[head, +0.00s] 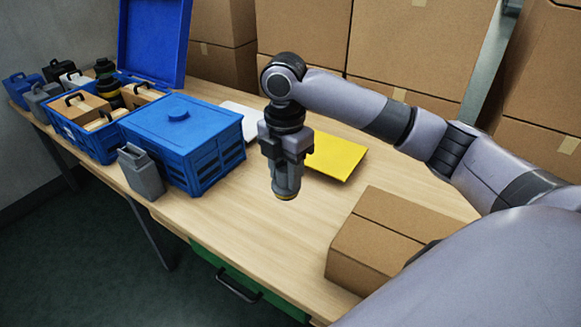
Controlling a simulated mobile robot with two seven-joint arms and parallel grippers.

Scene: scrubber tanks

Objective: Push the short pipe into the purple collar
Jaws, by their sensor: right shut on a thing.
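My right gripper (286,160) hangs pointing down over the middle of the table, seen from behind my outstretched right arm. It is shut on a short grey cylindrical piece with a yellowish lower rim (287,190). The piece is upright and partly hidden by the fingers. I cannot tell for sure that it is the short pipe. It seems to be held above the wood, though the gap is hard to judge. I see no purple collar in this view. My left gripper is not in view.
A closed blue crate (182,145) stands left of my right gripper, with a grey canister (141,172) at its front. Behind are a yellow sheet (338,158) and a white item (241,115). A cardboard box (375,240) sits front right. Wood between is clear.

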